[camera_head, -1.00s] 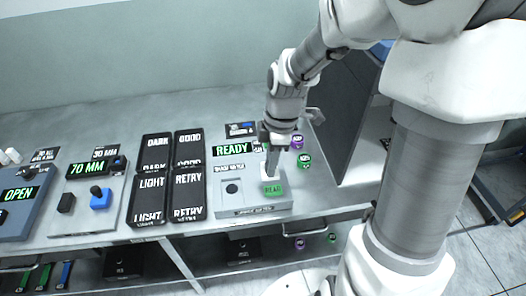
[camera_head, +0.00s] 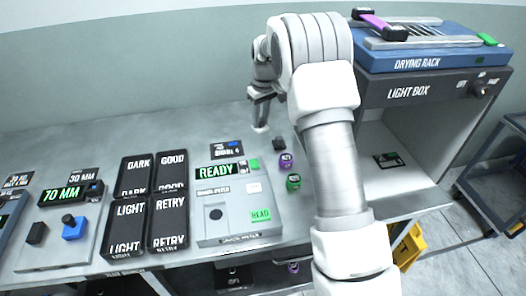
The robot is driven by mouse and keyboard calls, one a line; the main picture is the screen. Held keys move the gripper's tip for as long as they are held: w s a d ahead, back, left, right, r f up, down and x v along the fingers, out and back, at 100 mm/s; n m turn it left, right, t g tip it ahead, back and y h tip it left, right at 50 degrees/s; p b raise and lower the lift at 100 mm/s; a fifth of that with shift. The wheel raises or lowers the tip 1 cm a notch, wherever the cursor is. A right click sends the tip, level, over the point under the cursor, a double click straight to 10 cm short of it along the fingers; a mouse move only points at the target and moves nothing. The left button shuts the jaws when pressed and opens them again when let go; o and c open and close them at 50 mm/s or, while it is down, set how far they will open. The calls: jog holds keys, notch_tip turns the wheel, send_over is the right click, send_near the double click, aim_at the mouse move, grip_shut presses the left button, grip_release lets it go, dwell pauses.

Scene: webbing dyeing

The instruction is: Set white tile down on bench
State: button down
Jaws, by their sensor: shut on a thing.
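My gripper (camera_head: 262,97) points down over the back part of the grey bench (camera_head: 85,135), behind the meter with the READY display. My arm hides the bench to the right of the gripper.
The grey meter (camera_head: 235,225) with a green READ button stands in front. The light box (camera_head: 430,98) stands right. Bench left of the gripper is clear.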

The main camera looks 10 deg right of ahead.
jog(key=shift+w+f, duration=0.15)
jog(key=shift+f, duration=0.15)
notch_tip(320, 180, down, 9)
jog(key=shift+f, duration=0.2)
jog(key=shift+f, duration=0.1)
jog(key=shift+f, duration=0.15)
jog(key=c, duration=0.7)
grip_release()
jog(key=shift+o, duration=0.2)
